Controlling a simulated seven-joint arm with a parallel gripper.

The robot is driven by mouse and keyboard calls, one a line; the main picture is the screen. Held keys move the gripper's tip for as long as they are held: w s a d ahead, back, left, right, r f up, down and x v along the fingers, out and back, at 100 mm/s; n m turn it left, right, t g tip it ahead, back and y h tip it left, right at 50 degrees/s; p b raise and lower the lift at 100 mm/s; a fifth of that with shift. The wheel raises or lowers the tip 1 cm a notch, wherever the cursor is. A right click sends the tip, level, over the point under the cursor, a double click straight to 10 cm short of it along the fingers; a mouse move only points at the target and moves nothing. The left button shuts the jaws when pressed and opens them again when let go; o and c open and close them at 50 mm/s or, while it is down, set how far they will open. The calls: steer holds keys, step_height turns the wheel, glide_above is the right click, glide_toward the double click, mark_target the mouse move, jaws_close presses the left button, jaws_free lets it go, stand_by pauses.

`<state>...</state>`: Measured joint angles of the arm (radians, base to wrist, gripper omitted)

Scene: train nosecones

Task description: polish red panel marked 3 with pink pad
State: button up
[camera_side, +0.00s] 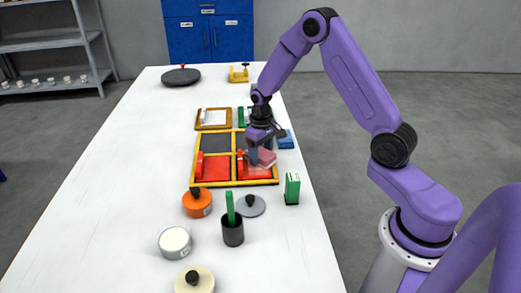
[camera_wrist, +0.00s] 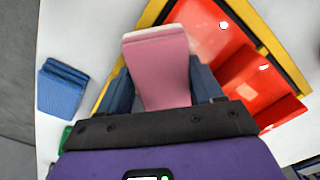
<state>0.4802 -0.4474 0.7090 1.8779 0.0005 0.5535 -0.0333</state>
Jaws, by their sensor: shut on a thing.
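My gripper (camera_side: 260,155) is shut on a pink pad (camera_side: 268,158), above the near right part of a yellow frame (camera_side: 234,183). In the wrist view the pink pad (camera_wrist: 160,72), with a paler far edge, sits between the dark fingers of my gripper (camera_wrist: 163,88). The frame holds dark grey panels at the far side and a left red panel (camera_side: 214,172) and right red panel (camera_side: 256,173) at the near side. The pad is over the right one; contact is unclear. A red panel (camera_wrist: 205,35) with a pale spot shows in the wrist view. I cannot read any number.
A blue folded cloth (camera_side: 285,140) lies right of the frame; it also shows in the wrist view (camera_wrist: 62,88). A green-and-white box (camera_side: 292,188), dark cup (camera_side: 232,232), orange pot (camera_side: 197,203) and grey lid (camera_side: 250,206) stand nearer. The table's left side is clear.

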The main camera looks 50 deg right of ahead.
mark_target(263, 177)
steer(key=shift+s+a, duration=2.75)
steer(key=shift+a, duration=0.05)
step_height(263, 177, up, 8)
